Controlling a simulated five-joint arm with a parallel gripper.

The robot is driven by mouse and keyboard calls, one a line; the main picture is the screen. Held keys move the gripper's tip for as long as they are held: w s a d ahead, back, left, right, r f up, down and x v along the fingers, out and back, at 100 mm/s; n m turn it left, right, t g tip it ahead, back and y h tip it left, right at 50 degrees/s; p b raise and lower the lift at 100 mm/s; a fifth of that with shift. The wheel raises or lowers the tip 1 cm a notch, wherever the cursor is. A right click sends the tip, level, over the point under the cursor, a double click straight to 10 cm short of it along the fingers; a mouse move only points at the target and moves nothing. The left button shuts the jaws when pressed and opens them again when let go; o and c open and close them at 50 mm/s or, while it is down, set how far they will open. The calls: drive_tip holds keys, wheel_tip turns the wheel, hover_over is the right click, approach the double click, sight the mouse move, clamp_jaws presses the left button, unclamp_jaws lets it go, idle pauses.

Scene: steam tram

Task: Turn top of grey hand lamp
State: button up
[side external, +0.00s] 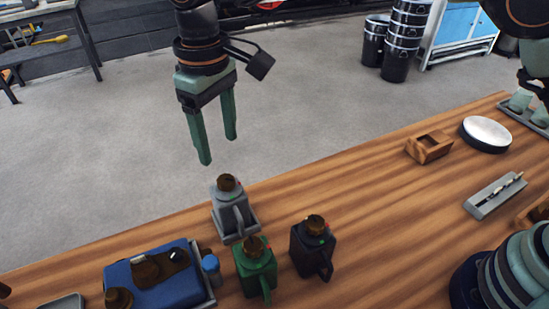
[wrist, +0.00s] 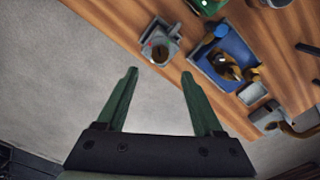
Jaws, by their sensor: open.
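The grey hand lamp (side external: 228,204) stands upright at the table's far edge in the side view, on a small grey base. Its round brown top (side external: 229,183) faces up. In the wrist view the grey lamp (wrist: 160,46) shows from above, near the table edge, ahead of the fingers. My gripper (side external: 218,151) is open and empty, with its two green fingers pointing down above and beyond the lamp, apart from it. The fingers also show in the wrist view (wrist: 159,75), spread apart with bare floor between them.
A green lamp (side external: 255,267) and a black lamp (side external: 313,247) stand close by the grey one. A blue box (side external: 150,270) with brown pieces lies to the left. A wooden box (side external: 429,147) and a white-topped dish (side external: 486,134) stand at the right. The table (side external: 375,205) is clear between.

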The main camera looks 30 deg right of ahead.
sight(225, 178)
wheel_tip(225, 178, down, 8)
drive_tip(key=shift+f, duration=0.15)
idle(0.3)
clamp_jaws()
